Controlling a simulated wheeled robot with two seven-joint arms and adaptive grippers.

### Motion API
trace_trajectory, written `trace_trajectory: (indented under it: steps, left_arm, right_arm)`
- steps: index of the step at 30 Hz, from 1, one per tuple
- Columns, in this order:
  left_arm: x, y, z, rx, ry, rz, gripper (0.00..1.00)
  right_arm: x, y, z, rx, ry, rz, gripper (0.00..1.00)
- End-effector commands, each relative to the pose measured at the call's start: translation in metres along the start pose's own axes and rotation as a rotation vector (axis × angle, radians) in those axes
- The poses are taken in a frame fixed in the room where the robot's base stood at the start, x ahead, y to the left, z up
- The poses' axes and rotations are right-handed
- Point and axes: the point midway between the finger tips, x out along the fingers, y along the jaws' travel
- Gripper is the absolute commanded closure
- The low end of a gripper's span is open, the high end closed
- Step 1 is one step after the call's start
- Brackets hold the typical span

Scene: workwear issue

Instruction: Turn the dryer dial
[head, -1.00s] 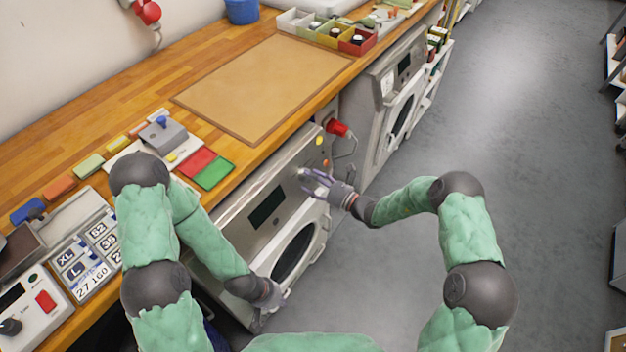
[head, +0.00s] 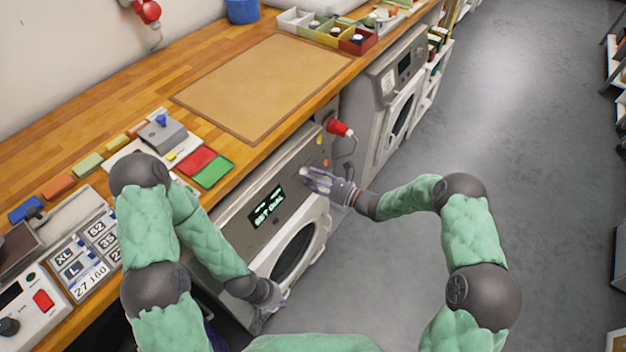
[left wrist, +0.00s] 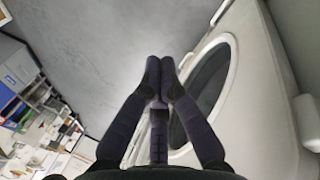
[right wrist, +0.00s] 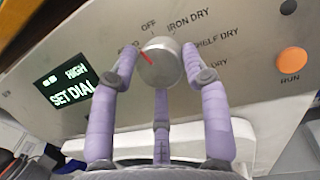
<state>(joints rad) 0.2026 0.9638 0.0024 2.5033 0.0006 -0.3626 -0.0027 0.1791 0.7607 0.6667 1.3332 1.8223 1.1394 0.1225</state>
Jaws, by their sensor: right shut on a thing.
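The dryer (head: 232,222) stands under the wooden counter, its door shut. Its display (head: 267,207) is lit with "SET DIAL"; the right wrist view also shows "HIGH". The round metal dial (right wrist: 160,64) has a red mark pointing up-left, left of the "OFF" label. "IRON DRY" and "SHELF DRY" are printed to its right. My right gripper (right wrist: 158,66), also in the head view (head: 307,177), is shut on the dial, fingers on either side. My left gripper (left wrist: 159,66) is shut and empty in front of the dryer's lower part (left wrist: 258,95).
An orange RUN button (right wrist: 291,61) is right of the dial. A red plug (head: 339,128) with a cable sits beside the dryer. A second machine (head: 382,108) stands farther along. The grey floor (head: 540,130) to the right is clear.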

Motion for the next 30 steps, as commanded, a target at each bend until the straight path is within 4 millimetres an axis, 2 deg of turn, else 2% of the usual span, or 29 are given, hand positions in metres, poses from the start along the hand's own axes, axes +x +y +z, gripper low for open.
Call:
trace_trajectory:
  steps: [15,30]
  left_arm:
    - [0.011,-0.004,0.0,0.0,0.0,0.0,1.0]
    - [0.014,-0.005,-0.001,0.0,0.0,0.0,1.0]
  right_arm:
    - [0.0,-0.006,0.001,-0.373,0.024,0.108,0.86]
    - [0.0,-0.007,0.003,-0.485,0.031,0.142,0.86]
